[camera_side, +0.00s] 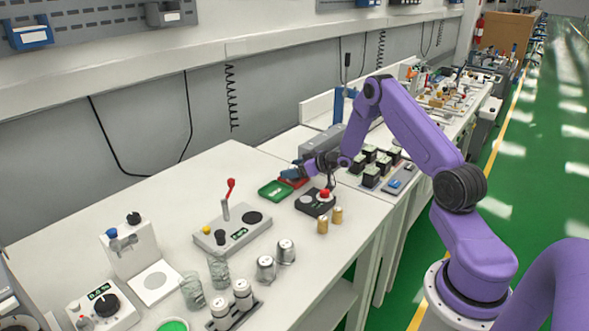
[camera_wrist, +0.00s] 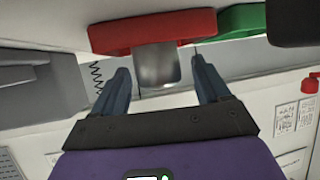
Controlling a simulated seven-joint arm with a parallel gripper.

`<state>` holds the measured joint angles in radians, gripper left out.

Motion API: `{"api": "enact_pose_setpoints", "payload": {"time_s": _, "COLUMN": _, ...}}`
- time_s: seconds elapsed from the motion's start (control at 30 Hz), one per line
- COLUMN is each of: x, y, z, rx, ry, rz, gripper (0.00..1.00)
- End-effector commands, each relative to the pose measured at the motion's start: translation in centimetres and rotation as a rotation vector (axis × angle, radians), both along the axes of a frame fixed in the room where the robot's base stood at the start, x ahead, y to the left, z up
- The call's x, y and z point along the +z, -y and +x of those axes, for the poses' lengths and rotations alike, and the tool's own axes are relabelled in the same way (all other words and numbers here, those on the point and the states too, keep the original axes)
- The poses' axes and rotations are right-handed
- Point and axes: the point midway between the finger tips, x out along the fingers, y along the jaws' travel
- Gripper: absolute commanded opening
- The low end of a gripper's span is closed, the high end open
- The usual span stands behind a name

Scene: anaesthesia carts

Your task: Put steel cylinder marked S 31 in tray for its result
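A plain steel cylinder (camera_wrist: 158,66) shows between my fingers in the wrist view, with its end against the red tray (camera_wrist: 150,30); no marking on it is legible. My gripper (camera_wrist: 160,72) is open, with a gap between each blue finger and the cylinder. In the side view, my gripper (camera_side: 291,174) is low over the red tray (camera_side: 297,182) and hides the cylinder. The green tray (camera_side: 275,191) lies beside the red one and looks empty; it also shows in the wrist view (camera_wrist: 242,18).
Several other steel cylinders (camera_side: 266,268) stand at the front, some in a dark holder. A black box with a red button (camera_side: 315,203) and brass cylinders (camera_side: 322,225) are close to my gripper. A grey lever device (camera_side: 232,235) stands left of the green tray.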

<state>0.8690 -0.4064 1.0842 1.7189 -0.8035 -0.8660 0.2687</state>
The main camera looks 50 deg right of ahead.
Motion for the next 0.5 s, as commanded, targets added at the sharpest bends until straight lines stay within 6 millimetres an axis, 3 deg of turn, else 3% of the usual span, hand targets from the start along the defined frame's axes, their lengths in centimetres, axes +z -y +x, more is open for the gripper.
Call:
{"api": "enact_pose_setpoints", "payload": {"time_s": 0.27, "x": 1.0, "y": 0.4, "z": -1.4, "rx": -0.002, "ry": 0.0, "rz": 0.0, "gripper": 0.76}}
{"api": "enact_pose_setpoints", "payload": {"time_s": 0.5, "x": 3.0, "y": 1.1, "z": -5.3, "rx": -0.004, "ry": 0.0, "rz": 0.0, "gripper": 0.76}}
